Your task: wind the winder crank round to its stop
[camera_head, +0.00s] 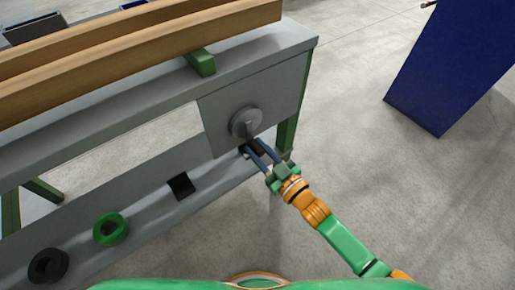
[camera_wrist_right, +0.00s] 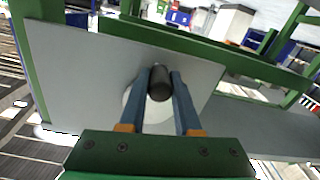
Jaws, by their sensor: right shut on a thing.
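The winder crank shows in the head view as a round grey hub (camera_head: 245,122) on a grey plate (camera_head: 215,120) at the table's right end. An arm runs down from the hub. In the right wrist view the crank's dark handle (camera_wrist_right: 160,82) stands between the two blue fingers, with the pale hub disc (camera_wrist_right: 132,108) behind it. My right gripper (camera_head: 250,147) is shut on the crank handle, just below the hub in the head view. The fingers hide part of the handle. My left gripper is not in view.
Wooden boards (camera_head: 140,45) lie along the table top on green supports (camera_head: 201,62). A blue cabinet (camera_head: 455,70) stands at right. Floor between is clear.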

